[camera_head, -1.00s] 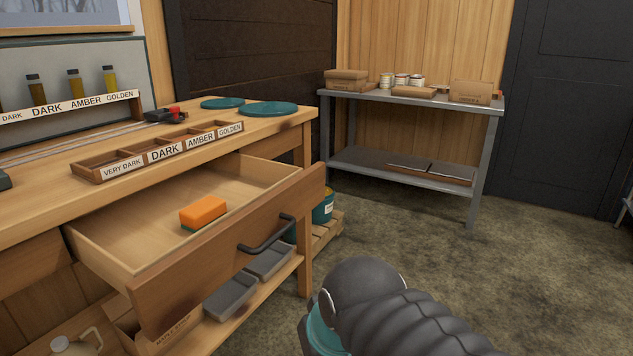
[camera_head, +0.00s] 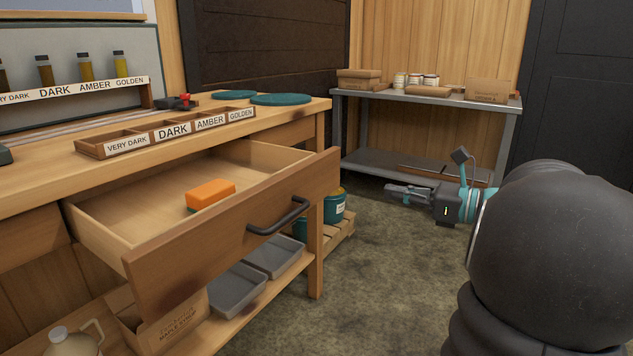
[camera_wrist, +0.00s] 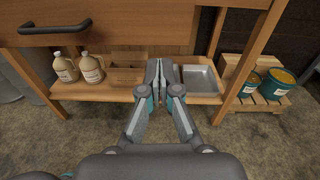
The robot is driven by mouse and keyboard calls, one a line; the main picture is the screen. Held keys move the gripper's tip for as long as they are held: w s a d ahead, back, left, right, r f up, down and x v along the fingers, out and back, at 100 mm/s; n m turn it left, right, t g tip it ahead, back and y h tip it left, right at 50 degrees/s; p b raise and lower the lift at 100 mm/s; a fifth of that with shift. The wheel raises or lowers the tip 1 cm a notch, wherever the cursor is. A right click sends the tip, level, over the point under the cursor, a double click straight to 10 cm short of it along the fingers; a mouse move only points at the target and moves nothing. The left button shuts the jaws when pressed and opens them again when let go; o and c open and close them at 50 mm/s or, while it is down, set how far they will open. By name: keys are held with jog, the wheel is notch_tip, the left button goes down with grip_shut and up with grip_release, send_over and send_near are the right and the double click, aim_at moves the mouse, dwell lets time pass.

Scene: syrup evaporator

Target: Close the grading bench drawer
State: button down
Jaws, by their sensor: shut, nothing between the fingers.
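The grading bench drawer (camera_head: 215,245) is pulled well out of the wooden bench (camera_head: 30,178). Its front carries a dark bar handle (camera_head: 279,216). An orange and green sponge (camera_head: 210,194) lies inside the drawer. My gripper (camera_head: 390,192) is to the right of the drawer front, apart from it, pointing left in the head view. Its fingers are together and empty. In the wrist view, my gripper (camera_wrist: 160,62) is in the lower middle, and the handle (camera_wrist: 55,28) shows at the upper left, clear of the fingers.
Below the drawer, a shelf holds grey trays (camera_head: 238,289), a cardboard box (camera_head: 172,325) and jugs (camera_wrist: 90,68). Teal cans (camera_wrist: 276,80) stand on a small pallet right of the bench. A metal table (camera_head: 430,98) stands behind. The floor between is clear.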

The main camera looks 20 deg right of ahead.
jog(key=d, duration=0.2)
send_near(333, 172)
jog(key=shift+m+t, duration=0.4)
jog(key=x, duration=0.7)
jog(key=shift+a+f, duration=0.2)
jog(key=shift+f, duration=0.1)
